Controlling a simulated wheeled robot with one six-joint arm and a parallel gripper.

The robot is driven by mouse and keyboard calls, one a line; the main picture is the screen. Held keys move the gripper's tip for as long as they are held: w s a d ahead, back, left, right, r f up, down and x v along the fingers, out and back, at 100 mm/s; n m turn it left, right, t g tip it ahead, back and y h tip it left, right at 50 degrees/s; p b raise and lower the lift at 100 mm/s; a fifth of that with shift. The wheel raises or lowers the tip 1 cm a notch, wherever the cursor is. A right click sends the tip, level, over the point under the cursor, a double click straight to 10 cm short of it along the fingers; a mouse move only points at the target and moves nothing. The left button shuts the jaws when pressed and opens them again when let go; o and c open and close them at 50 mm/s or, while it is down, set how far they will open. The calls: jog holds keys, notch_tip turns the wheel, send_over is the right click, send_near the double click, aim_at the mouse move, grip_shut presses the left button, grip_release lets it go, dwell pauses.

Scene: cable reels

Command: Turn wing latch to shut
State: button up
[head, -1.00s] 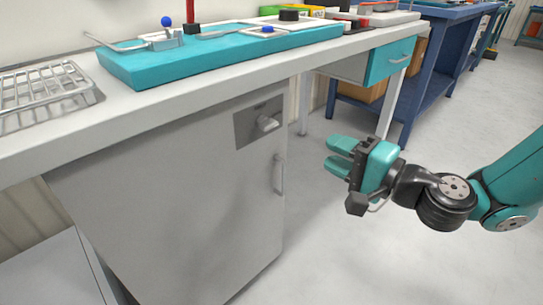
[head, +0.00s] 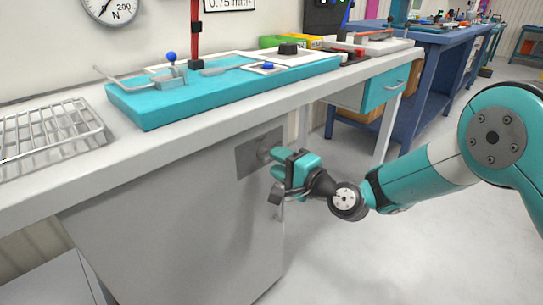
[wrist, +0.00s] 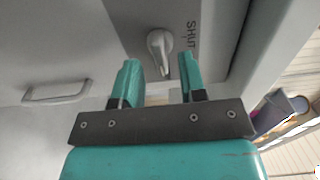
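The wing latch (wrist: 160,46) is a light grey knob on a darker grey plate (wrist: 122,20) on the cabinet door. The word SHUT is printed on the plate beside it in the wrist view. My gripper (wrist: 158,72) is open, with its two teal fingers pointing at the plate and the latch showing between them. I cannot tell whether the fingers touch the latch. In the head view my gripper (head: 272,164) is close to the door, and the latch (head: 264,155) is partly hidden behind its fingers.
The grey cabinet door (head: 170,215) has a bar handle (wrist: 57,93) to one side of the plate. The bench top (head: 60,180) overhangs above, with a wire rack (head: 50,135) and a teal tray (head: 150,118) on it. The floor right of the cabinet is clear.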

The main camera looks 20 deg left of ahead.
jog(key=shift+x, duration=1.4)
jog(key=c, duration=0.6)
